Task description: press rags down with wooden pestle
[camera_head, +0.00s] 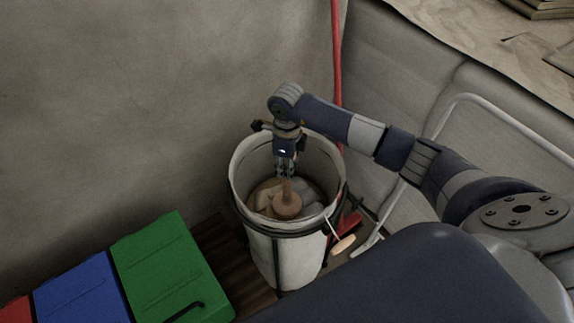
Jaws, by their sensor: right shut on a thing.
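A white bucket (262,245) with a dark band below its rim stands against the wall. Crumpled pale rags (306,193) lie inside it. The wooden pestle (286,205) points down into the bucket, its wide round head at the rags; whether it presses on them I cannot tell. My right gripper (286,172) reaches into the bucket from above and is shut on the pestle's handle. The gripper hides the upper part of the handle. My left gripper is out of view.
Green (168,268), blue (82,290) and red (14,311) boxes stand at the lower left. A red pole (337,60) rises behind the bucket. A white bent tube frame (470,98) stands at the right. A wooden-tipped handle (343,245) hangs at the bucket's right side.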

